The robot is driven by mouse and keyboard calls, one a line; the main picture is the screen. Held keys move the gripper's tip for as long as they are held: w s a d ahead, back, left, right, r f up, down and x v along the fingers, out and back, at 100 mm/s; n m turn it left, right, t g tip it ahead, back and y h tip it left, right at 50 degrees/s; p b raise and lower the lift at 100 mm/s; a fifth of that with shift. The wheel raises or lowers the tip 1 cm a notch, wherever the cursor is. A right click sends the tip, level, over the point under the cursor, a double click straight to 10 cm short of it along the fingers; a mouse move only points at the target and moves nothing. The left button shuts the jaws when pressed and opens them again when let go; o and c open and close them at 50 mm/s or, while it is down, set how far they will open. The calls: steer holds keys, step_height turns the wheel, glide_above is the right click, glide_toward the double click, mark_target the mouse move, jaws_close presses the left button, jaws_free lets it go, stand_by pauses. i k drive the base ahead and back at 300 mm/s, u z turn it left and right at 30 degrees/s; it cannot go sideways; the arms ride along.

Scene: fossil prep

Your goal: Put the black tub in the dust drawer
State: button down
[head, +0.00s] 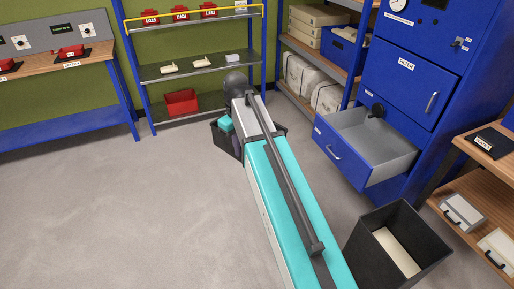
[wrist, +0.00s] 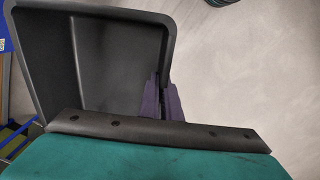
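The black tub (wrist: 115,60) fills the upper left of the wrist view, with its empty inside showing. My gripper (wrist: 160,95) has its dark fingers on either side of the tub's right wall and is shut on it. In the head view the tub (head: 221,140) shows at the far end of my arm, partly hidden by it. Whether the tub touches the floor is unclear. The dust drawer (head: 338,158) is pulled open from the blue cabinet, to the right of the tub. Its grey inside looks empty.
An open dark bin (head: 362,250) with a pale thing inside stands on the floor right of my arm. A blue shelf rack (head: 200,70) with a red bin (head: 181,102) is behind the tub. A wooden shelf unit (head: 480,185) is at right. The left floor is clear.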

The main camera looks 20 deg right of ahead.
mark_target(361, 149)
steer(key=z, duration=1.65)
